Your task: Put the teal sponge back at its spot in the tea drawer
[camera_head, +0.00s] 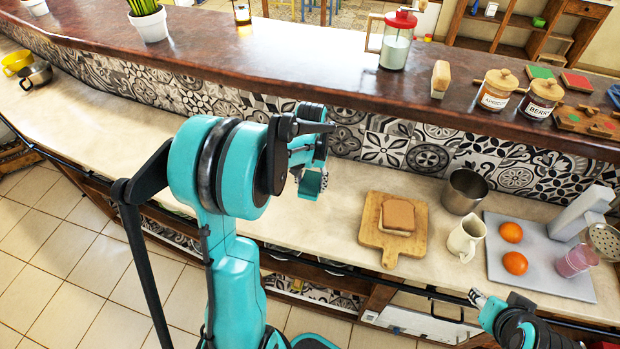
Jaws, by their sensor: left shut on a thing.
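My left gripper (309,170) is above the counter, left of the cutting board, with its arm rising from the bottom of the view. It is shut on a small teal block, which looks like the teal sponge (312,185); the fingers and arm partly hide it. My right gripper (478,298) is low at the right, by the counter's front edge; its jaw opening is too small to read. I cannot tell which drawer is the tea drawer. Drawer and cabinet fronts under the counter are seen steeply from above and partly hidden by my arms.
The raised ledge (290,62) holds jars and a red-lidded press (396,45). The counter's left stretch is mostly clear.

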